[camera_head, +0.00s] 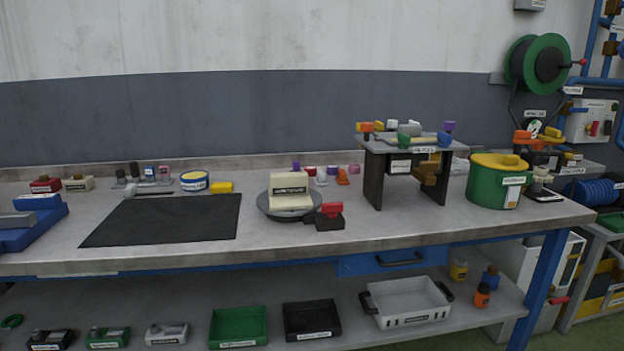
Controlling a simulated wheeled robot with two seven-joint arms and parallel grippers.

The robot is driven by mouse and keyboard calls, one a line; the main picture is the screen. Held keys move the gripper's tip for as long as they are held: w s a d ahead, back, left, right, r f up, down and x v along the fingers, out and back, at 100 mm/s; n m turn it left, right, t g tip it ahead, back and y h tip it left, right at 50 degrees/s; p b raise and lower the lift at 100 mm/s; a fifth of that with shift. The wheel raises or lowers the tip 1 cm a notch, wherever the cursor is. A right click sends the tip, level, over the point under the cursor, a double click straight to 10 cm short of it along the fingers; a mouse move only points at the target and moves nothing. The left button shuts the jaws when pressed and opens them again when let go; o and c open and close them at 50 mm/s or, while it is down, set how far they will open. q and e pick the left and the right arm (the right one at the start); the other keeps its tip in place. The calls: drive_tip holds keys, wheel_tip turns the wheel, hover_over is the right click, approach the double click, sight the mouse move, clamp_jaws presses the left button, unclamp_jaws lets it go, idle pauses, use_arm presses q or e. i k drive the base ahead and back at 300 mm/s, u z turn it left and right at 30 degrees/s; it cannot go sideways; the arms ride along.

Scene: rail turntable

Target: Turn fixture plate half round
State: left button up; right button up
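A round grey turntable plate (264,205) sits on the workbench, a little left of the small raised shelf. A cream block (290,190) with a dark label on its front stands on the plate. A dark block with a red top (331,211) is at the plate's right front edge; I cannot tell whether it touches the plate. Neither of my grippers shows in the head view.
A black mat (165,219) lies left of the plate. A raised shelf (373,180) with small parts and a green tub with a yellow lid (485,189) stand to the right. A blue vise-like block (32,228) is far left. The bench front (400,225) is clear.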

sight(287, 194)
drive_tip(key=z, duration=0.65)
drive_tip(key=i, duration=0.8)
drive_tip(key=z, duration=0.05)
